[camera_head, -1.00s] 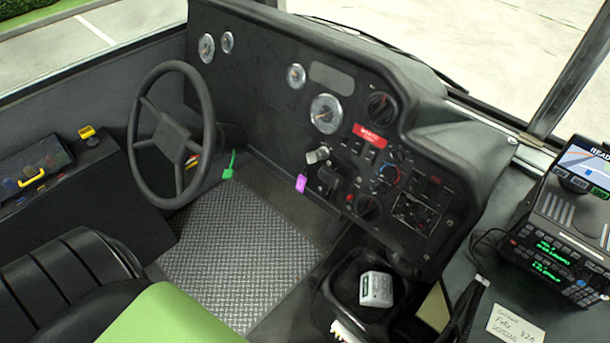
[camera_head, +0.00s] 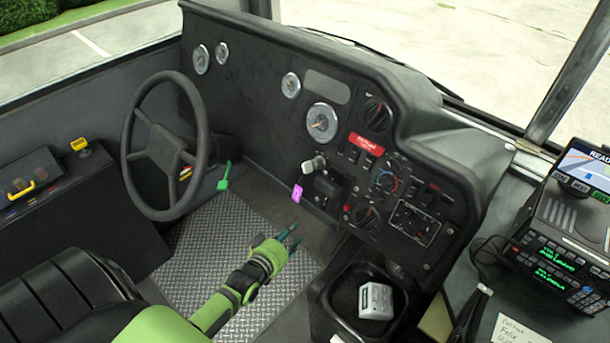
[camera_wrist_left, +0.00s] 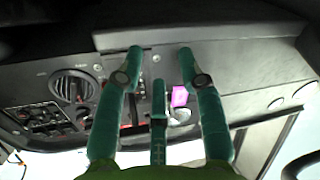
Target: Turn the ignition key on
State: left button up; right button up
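A purple tag (camera_head: 297,193) hangs at the lower dashboard, below a silver knob (camera_head: 314,163). A green tag (camera_head: 224,184) hangs beside the steering column. The frames do not show clearly which tag belongs to the ignition key or how the key is turned. My left gripper (camera_head: 290,236) is open and empty, in front of and below the purple tag, apart from it. In the left wrist view, its green fingers (camera_wrist_left: 161,62) are spread, with the purple tag (camera_wrist_left: 179,97) seen between them. My right gripper is not in view.
The steering wheel (camera_head: 165,146) stands left of the gripper. A black bin (camera_head: 327,299) with a white box (camera_head: 376,301) is at right below the dashboard (camera_head: 245,110). A radio console (camera_head: 545,255) is at far right.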

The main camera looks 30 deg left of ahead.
aim_at(305, 172)
pick_arm(q)
jog(key=w+a+r+n+t, duration=0.1)
jog(key=w+r+t, duration=0.1)
jog(key=r, duration=0.5)
jog(key=w+a+r+n+t, duration=0.1)
jog(key=w+r+t, duration=0.1)
jog(key=r, duration=0.5)
jog(key=w, duration=0.6)
jog(key=shift+w, duration=0.5)
jog(key=shift+c, duration=0.4)
grip_shut()
